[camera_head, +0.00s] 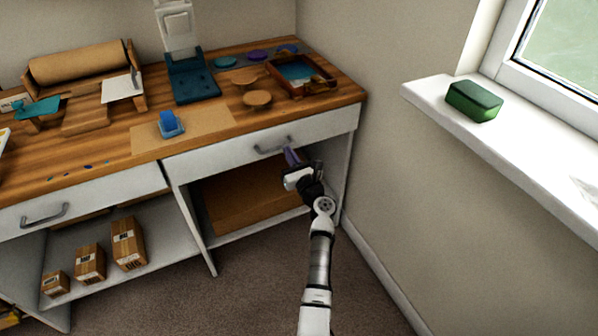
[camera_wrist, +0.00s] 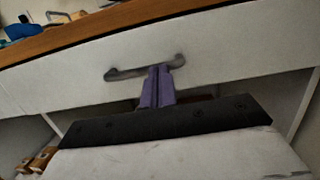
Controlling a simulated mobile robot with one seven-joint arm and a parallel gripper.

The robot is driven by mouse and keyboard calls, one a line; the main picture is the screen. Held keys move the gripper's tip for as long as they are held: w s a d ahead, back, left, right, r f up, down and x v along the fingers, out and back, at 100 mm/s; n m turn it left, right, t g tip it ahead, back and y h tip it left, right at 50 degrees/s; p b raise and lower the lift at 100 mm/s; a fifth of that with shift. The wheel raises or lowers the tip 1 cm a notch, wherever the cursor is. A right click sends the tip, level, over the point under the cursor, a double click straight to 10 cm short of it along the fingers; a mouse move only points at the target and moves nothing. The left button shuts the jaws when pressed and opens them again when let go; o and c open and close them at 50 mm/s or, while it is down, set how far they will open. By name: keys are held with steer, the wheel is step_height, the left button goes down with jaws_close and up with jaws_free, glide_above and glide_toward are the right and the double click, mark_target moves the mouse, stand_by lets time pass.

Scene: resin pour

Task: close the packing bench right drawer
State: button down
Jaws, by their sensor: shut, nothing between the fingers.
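The packing bench right drawer (camera_head: 225,152) has a white front with a grey bar handle (camera_head: 273,145). Its front looks roughly in line with the bench edge in the head view; I cannot tell whether a small gap remains. In the wrist view the drawer front (camera_wrist: 230,50) fills the upper part, and its handle (camera_wrist: 145,67) is just beyond my fingertips. My gripper (camera_head: 291,157) is shut and empty, with purple fingers at the handle's lower right side. In the wrist view the fingertips (camera_wrist: 159,70) overlap the handle's middle; I cannot tell whether they touch it.
The wooden bench top (camera_head: 110,150) holds a tray (camera_head: 327,80) and a tape dispenser (camera_head: 170,124). A wall and windowsill (camera_head: 520,140) bound the right side.

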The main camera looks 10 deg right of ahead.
steer(key=shift+w+a+r, duration=0.2)
steer(key=shift+w+r, duration=0.15)
steer(key=shift+w, duration=0.25)
steer(key=v, duration=1.4)
steer(key=shift+f+b, duration=0.3)
steer(key=shift+b, duration=0.05)
